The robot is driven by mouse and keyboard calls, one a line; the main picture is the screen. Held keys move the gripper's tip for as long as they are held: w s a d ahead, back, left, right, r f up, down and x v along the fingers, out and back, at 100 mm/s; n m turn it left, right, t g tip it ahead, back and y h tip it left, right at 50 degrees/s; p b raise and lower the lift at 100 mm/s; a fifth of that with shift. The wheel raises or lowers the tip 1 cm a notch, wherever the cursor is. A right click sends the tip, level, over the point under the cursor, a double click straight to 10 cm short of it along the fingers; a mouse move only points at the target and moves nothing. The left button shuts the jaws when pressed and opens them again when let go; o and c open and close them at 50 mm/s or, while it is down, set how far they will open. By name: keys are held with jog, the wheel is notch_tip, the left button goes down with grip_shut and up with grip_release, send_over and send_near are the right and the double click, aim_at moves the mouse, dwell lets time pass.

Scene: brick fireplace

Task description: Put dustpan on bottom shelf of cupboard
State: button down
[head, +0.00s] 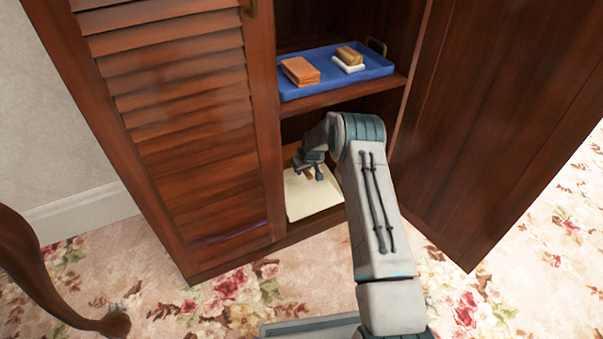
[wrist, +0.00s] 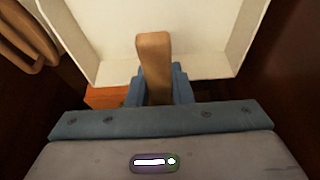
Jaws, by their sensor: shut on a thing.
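The dustpan has a cream pan (head: 312,196) and a brown wooden handle (wrist: 154,58). In the head view its pan is inside the lower compartment of the cupboard (head: 180,140), low over the bottom shelf; I cannot tell whether it touches it. My gripper (head: 312,172) reaches into that compartment below the middle shelf. In the wrist view my gripper (wrist: 158,84) is shut on the handle, with the pan (wrist: 105,45) beyond. My arm hides the right part of the compartment.
The middle shelf above my gripper holds a blue tray (head: 345,82) with an orange block (head: 300,71) and small items. The louvered left door is shut; the right door (head: 490,120) stands open. A curved wooden furniture leg (head: 35,265) is at left.

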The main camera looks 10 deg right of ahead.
aim_at(302, 186)
jog(key=shift+w+a, duration=0.4)
jog(key=shift+w, duration=0.15)
jog(key=shift+d+f+b, duration=0.2)
jog(key=shift+f+b, duration=0.3)
jog(key=shift+f, duration=0.35)
jog(key=shift+f+b, duration=0.3)
jog(key=shift+f, duration=0.55)
jog(key=shift+f, duration=0.15)
jog(key=c, duration=1.3)
grip_release()
jog(key=p+v, duration=0.3)
jog(key=v, duration=0.4)
jog(key=shift+s+r+p, duration=0.15)
jog(key=shift+r+p, duration=0.15)
jog(key=shift+p, duration=0.1)
